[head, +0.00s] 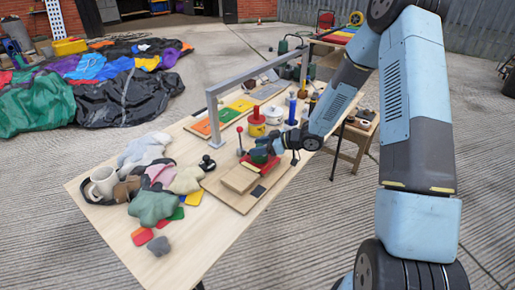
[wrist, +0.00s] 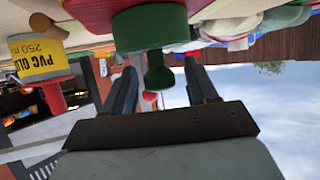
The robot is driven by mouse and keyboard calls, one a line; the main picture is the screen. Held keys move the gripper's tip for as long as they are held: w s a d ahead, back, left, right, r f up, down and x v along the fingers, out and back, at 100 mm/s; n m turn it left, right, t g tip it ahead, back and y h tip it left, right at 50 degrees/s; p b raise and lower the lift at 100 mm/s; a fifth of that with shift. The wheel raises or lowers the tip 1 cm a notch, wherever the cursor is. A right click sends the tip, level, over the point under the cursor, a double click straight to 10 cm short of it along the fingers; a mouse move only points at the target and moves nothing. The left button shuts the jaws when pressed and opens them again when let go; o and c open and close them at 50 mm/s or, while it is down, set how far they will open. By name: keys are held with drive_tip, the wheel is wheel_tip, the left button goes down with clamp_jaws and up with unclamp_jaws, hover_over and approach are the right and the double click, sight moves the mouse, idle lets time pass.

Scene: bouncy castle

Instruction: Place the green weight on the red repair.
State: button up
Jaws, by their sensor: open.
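The green weight (wrist: 150,28) is a squat green cylinder with a knobbed stem, seen upside down in the wrist view. Its knob (wrist: 158,74) lies between the two spread fingers of my gripper (wrist: 163,82), with gaps on both sides. The weight's base is against the red repair (wrist: 88,12), which shows as a red surface. In the head view, the red repair (head: 269,164) is on a wooden board, and my gripper (head: 257,153) is right over it, largely hiding the weight. How fully the base bears on the red cannot be told.
A yellow-labelled PVC glue tin (wrist: 40,60) stands close beside the weight; it is also in the head view (head: 256,125). A white pot (head: 273,115) and a blue bottle (head: 292,108) stand behind. Cloth bundles (head: 155,200) lie left. The table's front (head: 185,265) is bare.

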drive_tip(key=v, duration=1.1)
drive_tip(key=w+d+r+m+t+h, duration=0.35)
drive_tip(key=d+r+h, duration=0.35)
drive_tip(key=r, duration=0.3)
drive_tip(key=s+d+r+m+t+h, duration=0.2)
drive_tip(key=s+d+r+m+h, duration=0.3)
drive_tip(key=r, duration=0.6)
drive_tip(key=s+d+r+m+g+h, duration=0.25)
drive_tip(key=s+r, duration=0.35)
drive_tip(key=s, duration=0.7)
drive_tip(key=s+a+r+m+g+y, duration=0.1)
drive_tip(key=s+a+m+y, duration=0.1)
drive_tip(key=s, duration=1.4)
drive_tip(key=shift+a+r+m+g, duration=0.2)
drive_tip(key=shift+r+m+g, duration=0.15)
drive_tip(key=shift+m, duration=0.25)
